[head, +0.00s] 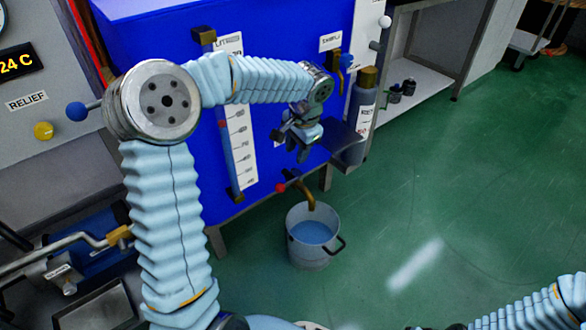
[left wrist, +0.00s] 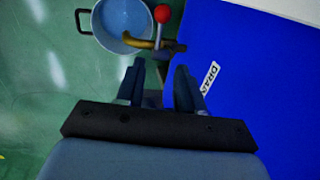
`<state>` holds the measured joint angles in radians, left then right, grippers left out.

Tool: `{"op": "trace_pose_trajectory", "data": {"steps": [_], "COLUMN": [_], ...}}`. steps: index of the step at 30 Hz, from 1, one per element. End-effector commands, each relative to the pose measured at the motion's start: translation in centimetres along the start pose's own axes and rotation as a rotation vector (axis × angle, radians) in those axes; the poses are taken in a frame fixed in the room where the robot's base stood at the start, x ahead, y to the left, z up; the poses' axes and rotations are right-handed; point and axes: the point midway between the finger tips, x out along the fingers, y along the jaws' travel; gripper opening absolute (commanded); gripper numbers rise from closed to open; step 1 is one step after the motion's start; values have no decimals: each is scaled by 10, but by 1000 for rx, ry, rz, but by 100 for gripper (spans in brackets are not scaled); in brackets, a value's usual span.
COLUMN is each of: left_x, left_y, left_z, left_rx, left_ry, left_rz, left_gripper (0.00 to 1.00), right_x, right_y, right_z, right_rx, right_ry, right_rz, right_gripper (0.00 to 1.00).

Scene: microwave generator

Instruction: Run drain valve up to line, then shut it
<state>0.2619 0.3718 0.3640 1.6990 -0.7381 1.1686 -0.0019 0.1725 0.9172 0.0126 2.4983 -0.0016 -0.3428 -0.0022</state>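The drain valve has a red ball-ended handle (head: 281,188) and a brass spout (head: 304,190) low on the front of the blue tank (head: 270,20). A grey bucket (head: 301,259) stands on the floor under the spout with blue liquid in it. In the left wrist view the red handle (left wrist: 162,13) is just beyond my fingers, beside the bucket (left wrist: 97,22). My left gripper (head: 297,152) is above the valve, apart from it. The left wrist view shows its fingers (left wrist: 160,78) spread and empty. My right gripper is out of view; only its sleeved arm shows at lower right.
A scale strip (head: 238,135) with a sight tube runs down the tank front. A grey bottle (head: 359,120) stands on a side shelf right of the gripper. A control panel with a gauge is at left. Green floor is clear at right.

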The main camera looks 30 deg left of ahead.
Motion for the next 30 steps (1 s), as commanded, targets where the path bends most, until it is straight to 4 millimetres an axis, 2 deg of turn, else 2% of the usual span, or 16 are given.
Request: {"op": "trace_pose_trajectory", "data": {"steps": [1,9,15,20,28,30], "left_x": [14,78,109,119,119,119], "left_y": [1,2,2,2,2,2], "left_z": [0,0,0,0,0,0], "left_rx": [0,1,0,1,1,1], "left_ry": [-3,-2,-1,0,1,1], "left_rz": [2,4,3,3,3,3], "left_gripper": [37,37,37,37,37,28], "right_x": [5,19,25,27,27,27], "right_y": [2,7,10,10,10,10], "right_z": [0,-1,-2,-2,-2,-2], "right_rx": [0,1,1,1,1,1], "right_ry": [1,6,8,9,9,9], "right_rz": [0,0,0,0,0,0], "right_gripper": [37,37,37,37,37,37]}}
